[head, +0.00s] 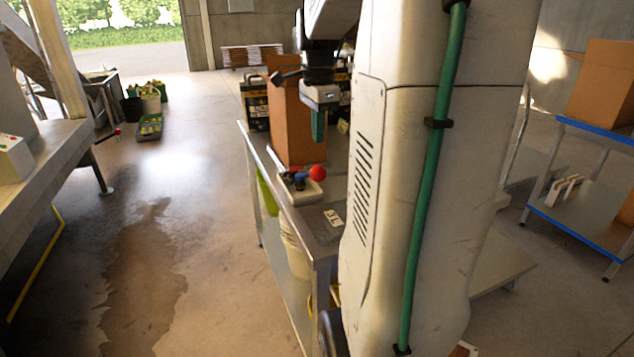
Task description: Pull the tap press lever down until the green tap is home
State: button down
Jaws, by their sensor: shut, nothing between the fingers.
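My gripper (319,126) has green fingers. It is shut and empty, pointing down above the metal table, in front of a tall brown box. Below it on the table is a small device with a pale base (310,194), blue and dark parts and a red ball knob (317,172). The fingers are above the knob and apart from it in the picture. At the left, a dark lever with a red ball end (117,132) sticks out from a grey bench. I cannot tell which is the tap press lever. I cannot make out the green tap.
The metal table (318,245) carries the brown box (296,125) and dark crates behind. The grey bench (50,160) with a button box (14,158) stands left. A blue-edged shelf (590,222) is at right. Wet floor (150,270) lies open between bench and table. My column hides the middle.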

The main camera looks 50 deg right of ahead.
aim_at(317, 166)
jog(key=shift+a+f, duration=0.1)
jog(key=shift+f, duration=5.1)
jog(key=shift+r, duration=5.05)
